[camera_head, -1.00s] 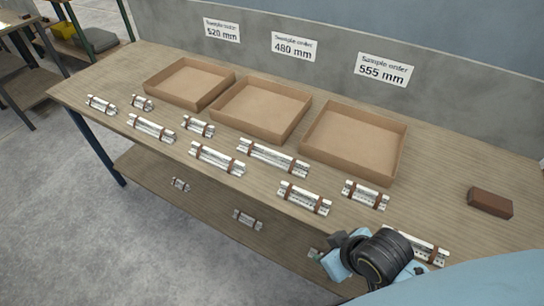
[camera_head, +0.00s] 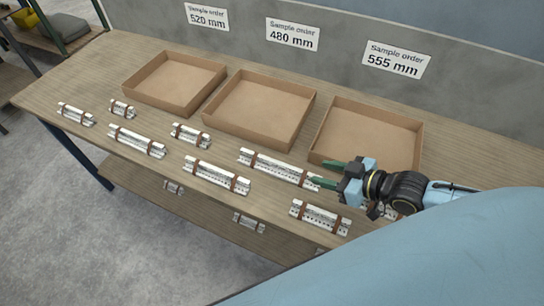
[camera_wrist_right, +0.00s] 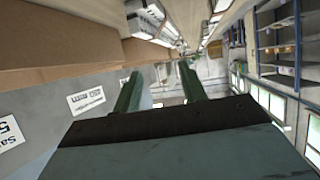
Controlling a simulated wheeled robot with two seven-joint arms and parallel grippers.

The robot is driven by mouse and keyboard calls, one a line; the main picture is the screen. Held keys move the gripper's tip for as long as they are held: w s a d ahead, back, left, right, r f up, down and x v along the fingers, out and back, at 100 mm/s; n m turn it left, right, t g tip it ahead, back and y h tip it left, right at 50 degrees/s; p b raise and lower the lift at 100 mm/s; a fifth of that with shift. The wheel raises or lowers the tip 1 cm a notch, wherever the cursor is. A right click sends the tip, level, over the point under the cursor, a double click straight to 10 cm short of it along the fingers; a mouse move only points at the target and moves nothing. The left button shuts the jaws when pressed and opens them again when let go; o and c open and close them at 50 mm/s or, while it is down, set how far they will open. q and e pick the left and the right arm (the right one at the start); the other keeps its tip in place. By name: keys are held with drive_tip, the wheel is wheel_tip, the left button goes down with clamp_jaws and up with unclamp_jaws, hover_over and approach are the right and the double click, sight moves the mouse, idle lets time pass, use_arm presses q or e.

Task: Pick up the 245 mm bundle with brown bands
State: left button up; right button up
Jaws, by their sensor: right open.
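Several silvery bundles with brown bands lie on the wooden table. The longest-looking one (camera_head: 270,165) is mid-table. Others are the front middle bundle (camera_head: 217,175), the front right bundle (camera_head: 320,216), the left-middle bundle (camera_head: 137,141), and small ones (camera_head: 190,134), (camera_head: 122,109), (camera_head: 76,114). Which is 245 mm cannot be read. My right gripper (camera_head: 318,173) is open and empty, with green fingers at the right end of the longest-looking bundle; whether it touches is unclear. Its fingers also show in the right wrist view (camera_wrist_right: 160,75). Another bundle is mostly hidden behind my right arm. My left gripper is not in view.
Three open cardboard boxes stand along the back: left (camera_head: 134,92), middle (camera_head: 207,122), right (camera_head: 415,140). Wall signs read 520 mm (camera_head: 207,17), 480 mm (camera_head: 292,35) and 555 mm (camera_head: 397,60). More bundles (camera_head: 249,222) lie on the lower shelf.

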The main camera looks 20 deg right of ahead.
sight(281, 163)
drive_tip(key=b+x, duration=0.1)
drive_tip(key=x, duration=0.2)
drive_tip(key=shift+w+a+f, duration=0.15)
drive_tip(key=shift+a+f, duration=0.1)
drive_tip(key=shift+x, duration=1)
drive_tip(key=shift+b+x, duration=0.35)
drive_tip(key=shift+x, duration=0.4)
drive_tip(key=b+x, duration=0.1)
drive_tip(key=x, duration=0.3)
drive_tip(key=shift+w+a+r, duration=0.1)
drive_tip(key=shift+w+a, duration=0.05)
drive_tip(key=shift+a, duration=0.05)
drive_tip(key=shift+w+a, duration=0.1)
drive_tip(key=shift+w, duration=0.1)
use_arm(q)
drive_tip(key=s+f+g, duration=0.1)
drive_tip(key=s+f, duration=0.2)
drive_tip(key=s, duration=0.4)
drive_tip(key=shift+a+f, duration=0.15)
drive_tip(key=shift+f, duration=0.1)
use_arm(e)
drive_tip(key=shift+c, duration=0.2)
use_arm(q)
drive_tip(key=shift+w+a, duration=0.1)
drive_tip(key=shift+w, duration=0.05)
use_arm(e)
clamp_jaws()
